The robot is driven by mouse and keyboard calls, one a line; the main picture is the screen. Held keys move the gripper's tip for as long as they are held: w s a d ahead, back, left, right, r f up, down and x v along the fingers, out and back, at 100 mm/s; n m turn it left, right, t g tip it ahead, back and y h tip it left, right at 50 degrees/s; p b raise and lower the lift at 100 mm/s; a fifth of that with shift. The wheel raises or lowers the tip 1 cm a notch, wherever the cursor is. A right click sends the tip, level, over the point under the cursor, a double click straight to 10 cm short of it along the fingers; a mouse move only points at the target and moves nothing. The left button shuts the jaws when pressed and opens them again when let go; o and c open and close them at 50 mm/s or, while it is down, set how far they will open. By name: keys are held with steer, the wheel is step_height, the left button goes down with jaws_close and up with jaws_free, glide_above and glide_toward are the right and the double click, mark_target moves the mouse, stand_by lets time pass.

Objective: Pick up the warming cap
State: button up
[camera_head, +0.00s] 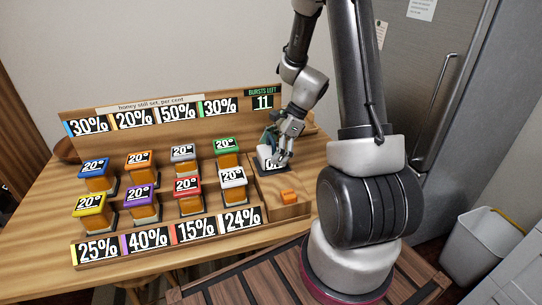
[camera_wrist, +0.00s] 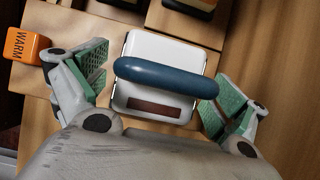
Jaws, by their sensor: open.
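The warming cap appears to be the white box with a rounded blue handle (camera_wrist: 165,78) across its top and a dark red window on one side. In the head view the white cap (camera_head: 265,153) stands at the right end of the wooden rack, partly hidden by my gripper (camera_head: 279,142). In the wrist view my gripper (camera_wrist: 153,90) is open, its green-padded fingers on either side of the cap, near the two ends of the handle. Visible gaps separate the fingers from the cap, and nothing is held.
An orange block marked WARM (camera_wrist: 22,46) sits left of the cap in the wrist view; it also shows in the head view (camera_head: 288,196). Several honey jars with coloured 20° lids, including a green one (camera_head: 227,147), stand in two rows on the rack left of my gripper.

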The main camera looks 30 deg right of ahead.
steer(key=shift+a+f, duration=0.25)
steer(key=shift+f, duration=0.2)
steer(key=shift+c, duration=0.3)
steer(key=c, duration=1.3)
steer(key=shift+c, duration=0.2)
steer(key=shift+r, duration=0.15)
